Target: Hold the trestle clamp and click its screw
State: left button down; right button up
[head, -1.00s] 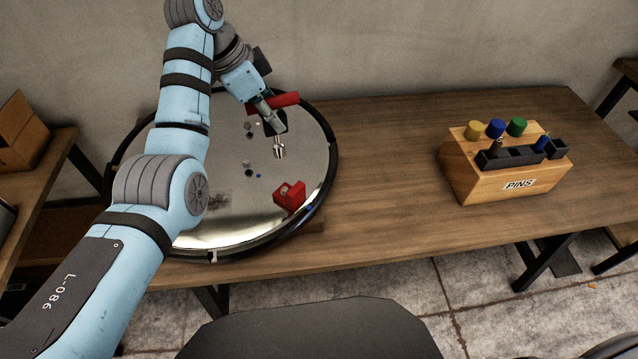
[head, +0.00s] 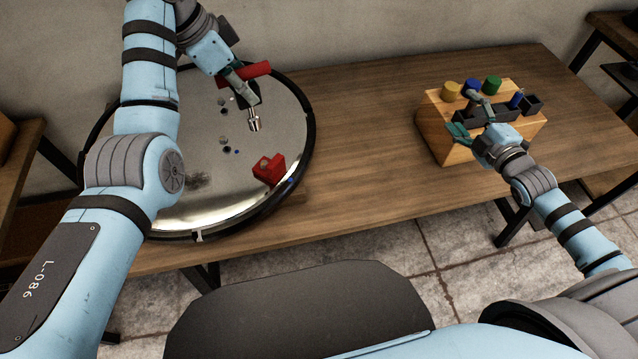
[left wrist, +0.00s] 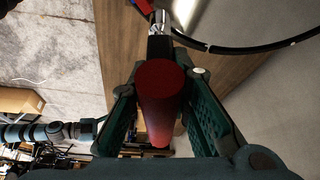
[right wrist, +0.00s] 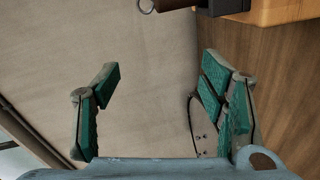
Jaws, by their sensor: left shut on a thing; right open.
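My left gripper (head: 241,80) is shut on the red handle (head: 259,69) of a tool with a black body and silver tip (head: 254,124). It holds the tool above the round mirror, tip down. The red handle fills the middle of the left wrist view (left wrist: 161,95). A red block with a round hole (head: 269,169), possibly the trestle clamp, is at the mirror's right side, apart from the tip. My right gripper (head: 466,114) is open in front of the pin box; the right wrist view shows nothing between its fingers.
The round mirror (head: 215,205) with a black rim lies on the wooden table's left part, with small dark pieces on it. A wooden pin box (head: 433,125) with yellow, blue and green knobs stands at the right. The table between (head: 365,140) is clear.

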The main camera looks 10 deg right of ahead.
jog(key=s+a+f+m+t+y, duration=0.1)
jog(key=a+m+y, duration=0.15)
jog(key=a, duration=0.55)
jog(key=s+a+f+m+t+y, duration=0.15)
jog(key=a+y, duration=0.25)
jog(key=a, duration=0.5)
jog(key=m+g+y, duration=0.3)
jog(key=g+y, duration=0.3)
send_near(279, 164)
jog(key=x, duration=1.1)
jog(key=shift+s, duration=0.1)
jog(key=shift+c, duration=0.6)
grip_shut()
